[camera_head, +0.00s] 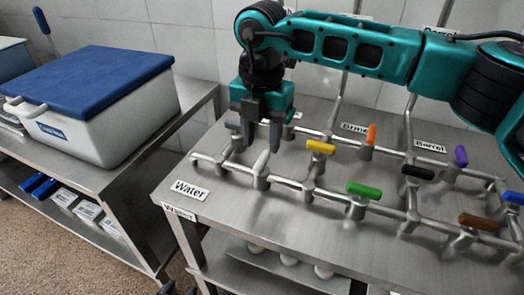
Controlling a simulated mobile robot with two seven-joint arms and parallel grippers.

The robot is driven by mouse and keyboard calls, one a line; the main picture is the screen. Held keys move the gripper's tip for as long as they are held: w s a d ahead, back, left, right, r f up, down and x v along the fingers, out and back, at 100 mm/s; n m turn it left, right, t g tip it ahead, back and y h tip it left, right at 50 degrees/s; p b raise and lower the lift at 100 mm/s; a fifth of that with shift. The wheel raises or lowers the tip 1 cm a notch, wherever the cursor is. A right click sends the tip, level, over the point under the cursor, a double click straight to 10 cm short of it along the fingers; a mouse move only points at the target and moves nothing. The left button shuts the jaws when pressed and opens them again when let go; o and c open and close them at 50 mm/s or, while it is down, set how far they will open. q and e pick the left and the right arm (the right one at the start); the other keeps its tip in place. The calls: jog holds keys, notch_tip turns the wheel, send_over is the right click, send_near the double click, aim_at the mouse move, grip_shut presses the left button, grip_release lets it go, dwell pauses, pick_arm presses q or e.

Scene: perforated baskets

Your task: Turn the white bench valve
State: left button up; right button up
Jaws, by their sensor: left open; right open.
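The white valve handle (261,162) stands on the pipework at the left end of the steel bench, behind the "Water" label (189,190). My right gripper (261,147) points down with its fingers apart. In the picture its tips are just above and to either side of the white handle. I cannot tell whether they touch it. My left gripper (178,290) shows only as two dark tips, apart, at the bottom edge. The rest of it is out of frame.
Yellow (320,147), green (363,190), orange (371,134) and other coloured handles stand on the same pipework to the right. A white box with a blue lid (88,82) is on the left bench (140,152). A gap separates the benches.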

aim_at(262, 158)
jog(key=shift+f, duration=2.25)
grip_shut()
